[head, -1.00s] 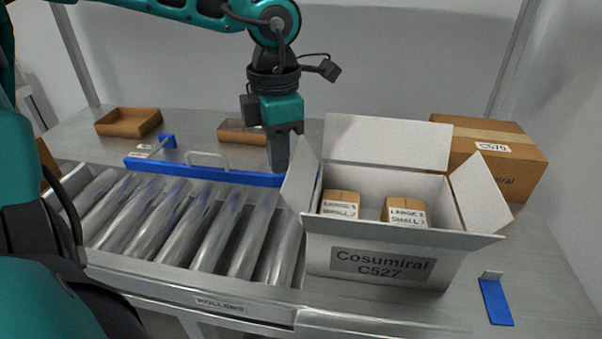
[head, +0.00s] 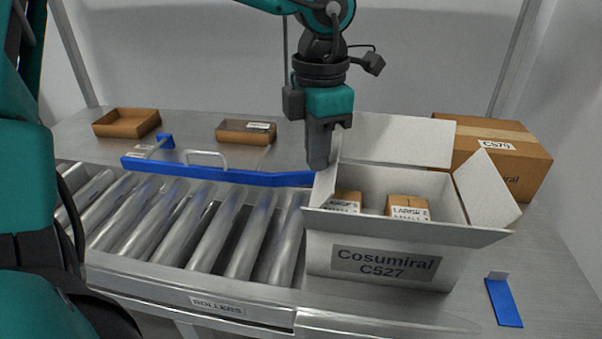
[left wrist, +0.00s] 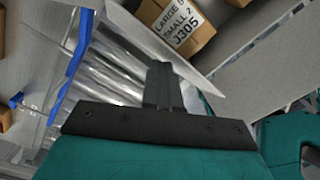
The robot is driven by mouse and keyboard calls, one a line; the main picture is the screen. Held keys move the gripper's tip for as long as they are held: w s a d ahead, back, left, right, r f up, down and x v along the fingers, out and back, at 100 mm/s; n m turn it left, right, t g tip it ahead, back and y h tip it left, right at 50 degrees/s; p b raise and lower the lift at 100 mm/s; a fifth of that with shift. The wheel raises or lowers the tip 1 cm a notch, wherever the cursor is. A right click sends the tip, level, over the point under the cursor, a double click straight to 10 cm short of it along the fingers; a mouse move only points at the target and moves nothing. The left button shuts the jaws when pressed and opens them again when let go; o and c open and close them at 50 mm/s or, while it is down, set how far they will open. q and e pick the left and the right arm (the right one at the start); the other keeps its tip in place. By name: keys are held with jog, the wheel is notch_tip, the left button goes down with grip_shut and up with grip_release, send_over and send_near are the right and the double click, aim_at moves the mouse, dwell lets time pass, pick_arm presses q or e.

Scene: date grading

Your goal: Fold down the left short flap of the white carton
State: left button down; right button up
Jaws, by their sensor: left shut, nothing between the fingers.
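The white carton (head: 320,262) stands open on the right of the bench, labelled Cosumiral C527. Two small brown boxes, a left one (head: 347,197) and a right one (head: 407,203), sit inside it. Its left short flap (head: 325,184) stands up at the left edge, tilted a little inward. The back flap (head: 397,139) stands up, the right short flap (head: 487,188) leans outward and the front flap (head: 410,226) juts toward me. My left gripper (head: 318,165) is shut and empty, pointing down at the left flap's upper edge; contact is hard to tell. It also shows in the left wrist view (left wrist: 162,75).
Rollers (head: 200,228) lie left of the carton, with a blue bar (head: 220,174) behind them. A brown carton (head: 500,160) stands at the back right. A brown tray (head: 127,124) and a windowed box (head: 245,132) lie behind. A blue piece (head: 504,300) lies front right.

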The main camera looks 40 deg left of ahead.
pick_arm(q)
jog(key=shift+w+d+r, duration=0.1)
jog(key=shift+w+d, duration=0.25)
jog(key=shift+d, duration=0.35)
jog(key=shift+w+d+b, duration=0.2)
jog(key=shift+w+d, duration=0.1)
jog(key=shift+d, duration=0.2)
jog(key=shift+w+d+b, duration=0.2)
jog(key=shift+w+d, duration=0.05)
jog(key=shift+d, duration=0.2)
jog(key=shift+f+b, duration=1.95)
jog(key=shift+f, duration=0.05)
jog(key=shift+r, duration=0.15)
notch_tip(320, 180, up, 11)
jog(key=p, duration=0.7)
